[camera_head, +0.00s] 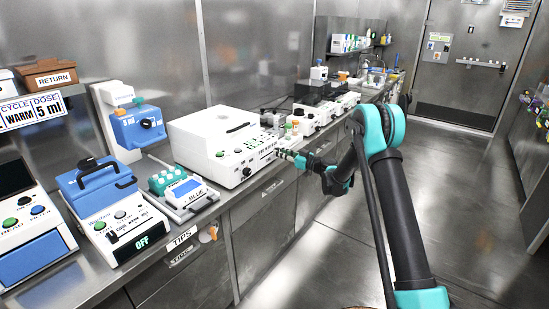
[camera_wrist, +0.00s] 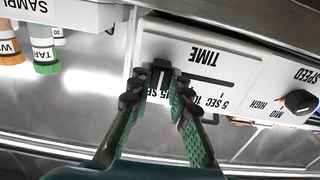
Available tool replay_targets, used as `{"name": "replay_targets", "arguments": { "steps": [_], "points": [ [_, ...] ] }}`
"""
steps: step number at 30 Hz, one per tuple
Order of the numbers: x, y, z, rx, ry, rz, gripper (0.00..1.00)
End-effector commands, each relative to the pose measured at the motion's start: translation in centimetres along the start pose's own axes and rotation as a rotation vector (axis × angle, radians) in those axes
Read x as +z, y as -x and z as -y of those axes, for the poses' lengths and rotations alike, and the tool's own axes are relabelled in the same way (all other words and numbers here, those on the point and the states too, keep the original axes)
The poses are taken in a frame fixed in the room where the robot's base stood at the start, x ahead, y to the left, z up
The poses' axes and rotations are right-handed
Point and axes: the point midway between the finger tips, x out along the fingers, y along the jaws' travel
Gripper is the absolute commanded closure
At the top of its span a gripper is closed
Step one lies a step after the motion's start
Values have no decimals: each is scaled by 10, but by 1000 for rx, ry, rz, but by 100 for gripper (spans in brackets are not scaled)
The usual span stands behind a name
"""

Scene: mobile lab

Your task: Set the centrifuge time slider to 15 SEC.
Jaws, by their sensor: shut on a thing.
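The centrifuge (camera_head: 205,130) is a large white box on the bench, with its front control panel facing the aisle. In the wrist view its TIME panel (camera_wrist: 225,68) appears upside down. A dark slot runs beside the labels 5 SEC, 10 and a partly hidden one ending in SEC. The black time slider knob (camera_wrist: 161,66) is at the slot's left end in the picture, by that partly hidden label. My gripper (camera_wrist: 160,82) is shut on the knob, with a green-padded finger on each side. In the head view my gripper (camera_head: 287,154) reaches the panel's right part.
A SPEED knob (camera_wrist: 298,102) sits right of the time slot in the wrist view. Capped vials (camera_wrist: 45,58) stand at the left. Other devices, such as a blue-lidded bath (camera_head: 100,200), line the bench. The aisle floor (camera_head: 450,210) is clear.

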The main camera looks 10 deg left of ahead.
Motion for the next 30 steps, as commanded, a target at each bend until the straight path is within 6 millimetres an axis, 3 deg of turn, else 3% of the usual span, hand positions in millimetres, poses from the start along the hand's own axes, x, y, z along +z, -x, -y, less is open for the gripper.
{"name": "replay_targets", "arguments": {
  "steps": [9,10,15,25,30],
  "points": [
    [0,0,-5,5,0,0,100],
    [0,0,-5,6,0,0,78],
    [0,0,-4,5,0,0,60],
    [0,3,-3,3,0,0,60],
    [-1,25,-4,6,0,0,60]
  ]
}}
